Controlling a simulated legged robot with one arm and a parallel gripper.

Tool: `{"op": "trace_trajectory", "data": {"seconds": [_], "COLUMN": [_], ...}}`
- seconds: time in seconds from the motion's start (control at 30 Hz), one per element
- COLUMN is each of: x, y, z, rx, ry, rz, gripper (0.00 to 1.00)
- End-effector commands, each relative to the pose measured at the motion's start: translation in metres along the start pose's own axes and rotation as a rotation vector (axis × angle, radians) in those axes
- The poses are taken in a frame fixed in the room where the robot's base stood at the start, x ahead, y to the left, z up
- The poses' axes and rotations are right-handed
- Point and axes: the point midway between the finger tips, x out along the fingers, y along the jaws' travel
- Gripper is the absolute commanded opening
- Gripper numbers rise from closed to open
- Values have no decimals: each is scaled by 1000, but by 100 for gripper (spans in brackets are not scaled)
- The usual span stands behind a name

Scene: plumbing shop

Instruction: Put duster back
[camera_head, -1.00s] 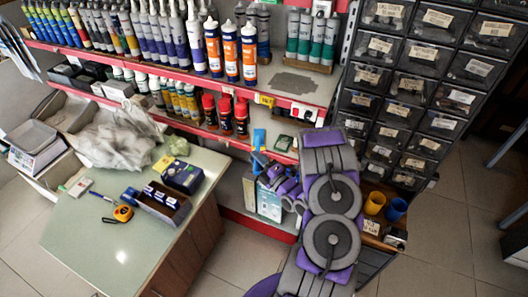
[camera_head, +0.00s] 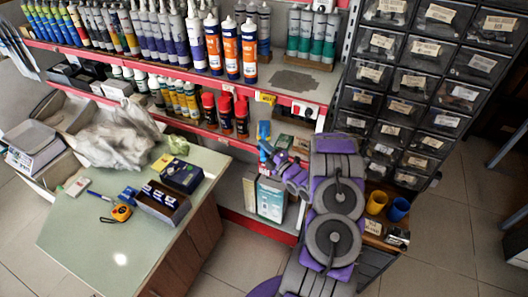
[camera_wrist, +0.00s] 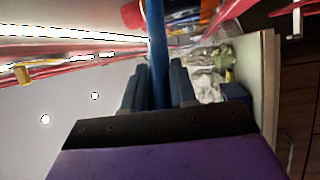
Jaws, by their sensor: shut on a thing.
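My gripper (camera_head: 267,151) is in front of the red-edged shelves, below the upper shelf's edge and right of the red-capped cans. In the wrist view my gripper (camera_wrist: 158,88) is shut on a narrow blue shaft, which looks like the duster's handle (camera_wrist: 157,40). The handle stands upright between the two dark fingers. In the head view a short blue piece (camera_head: 264,129) shows just above the gripper. The duster's head cannot be made out in either view.
The upper shelf has a bare stretch with a grey patch (camera_head: 293,82). Red-capped cans (camera_head: 241,116) stand close left of the gripper. Drawer bins (camera_head: 400,85) rise on the right. The counter (camera_head: 95,225) holds a tape measure (camera_head: 121,212) and an open box (camera_head: 165,204).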

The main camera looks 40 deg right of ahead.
Motion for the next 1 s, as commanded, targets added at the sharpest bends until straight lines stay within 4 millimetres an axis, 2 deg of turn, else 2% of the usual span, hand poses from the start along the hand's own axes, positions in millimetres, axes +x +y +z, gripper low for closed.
{"op": "trace_trajectory", "data": {"seconds": [0.03, 0.1, 0.27, 0.3, 0.53, 0.83, 1.0], "x": [-2, -2, -2, -2, -2, -4, -20], "y": [-9, -14, -14, -14, -14, -13, -13], "z": [1, 2, 4, 4, 4, 3, 4], "rx": [1, 0, 1, 2, 2, 1, 3], "ry": [-1, -1, -1, -2, -1, -2, -4], "rz": [1, 1, 1, 0, 0, 0, 0], "gripper": [0, 0, 0, 28, 50, 52, 52]}}
